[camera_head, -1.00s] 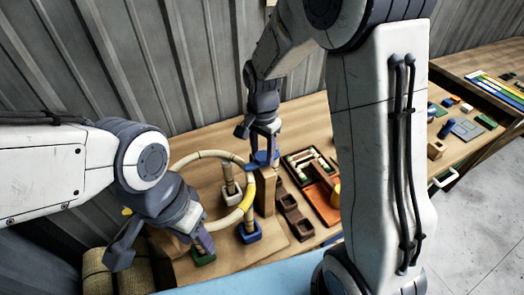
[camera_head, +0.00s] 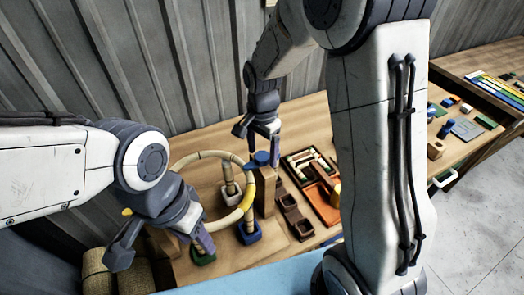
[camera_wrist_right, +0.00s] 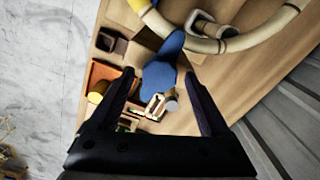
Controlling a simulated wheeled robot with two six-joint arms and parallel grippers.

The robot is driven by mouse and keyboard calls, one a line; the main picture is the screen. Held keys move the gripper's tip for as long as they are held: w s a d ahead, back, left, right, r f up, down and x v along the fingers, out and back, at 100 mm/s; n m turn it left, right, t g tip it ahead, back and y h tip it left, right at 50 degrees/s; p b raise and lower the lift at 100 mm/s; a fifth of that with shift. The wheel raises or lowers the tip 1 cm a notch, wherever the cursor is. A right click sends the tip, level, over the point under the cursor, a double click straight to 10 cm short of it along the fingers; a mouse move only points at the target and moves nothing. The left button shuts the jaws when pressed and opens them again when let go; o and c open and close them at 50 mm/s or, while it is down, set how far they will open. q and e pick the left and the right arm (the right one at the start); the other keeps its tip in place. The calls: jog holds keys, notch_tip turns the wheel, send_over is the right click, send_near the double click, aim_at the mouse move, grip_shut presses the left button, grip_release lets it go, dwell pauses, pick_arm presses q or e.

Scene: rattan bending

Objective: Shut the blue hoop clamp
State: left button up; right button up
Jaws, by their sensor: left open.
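The blue hoop clamp (camera_head: 262,158) sits on top of a wooden post beside the right side of the rattan hoop (camera_head: 207,155). In the right wrist view the blue clamp (camera_wrist_right: 162,65) is a rounded blue piece reaching toward the hoop (camera_wrist_right: 235,40). I cannot tell whether it is fully shut. My right gripper (camera_head: 258,138) is just above the clamp. In the wrist view its fingers (camera_wrist_right: 160,85) are apart, with the clamp's near end seen between them. My left gripper (camera_head: 163,250) is open at the hoop's left front, one finger above a green base.
A green base (camera_head: 203,257), a blue base (camera_head: 249,234) and a pale base (camera_head: 232,195) hold posts near the hoop. A woven roll (camera_head: 100,272) is at the front left.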

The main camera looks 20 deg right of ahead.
aim_at(262, 155)
notch_tip(262, 155, up, 10)
jog(key=b, duration=0.2)
jog(key=shift+r, duration=0.25)
dwell(0.3)
jog(key=s+a+f+n+b, duration=0.1)
jog(key=s+a+f+n, duration=0.1)
jog(key=s+n, duration=0.1)
jog(key=s+a+f+n+b, duration=0.2)
jog(key=s+a+n, duration=0.1)
jog(key=s, duration=0.2)
jog(key=s+a+f+n+b, duration=0.1)
jog(key=s+a+f+n, duration=0.1)
jog(key=s+n, duration=0.2)
jog(key=shift+s+a+y, duration=0.15)
jog(key=shift+a+y, duration=0.15)
jog(key=shift+a, duration=0.1)
jog(key=s+f+n+b, duration=0.1)
jog(key=s+f+n, duration=0.1)
jog(key=s+n, duration=0.2)
jog(key=s+a+f+n+b, duration=0.1)
jog(key=s+f+n, duration=0.2)
jog(key=s, duration=0.3)
jog(key=shift+s+f+n+b, duration=0.2)
jog(key=shift+f+n+b, duration=0.15)
jog(key=shift+n, duration=0.45)
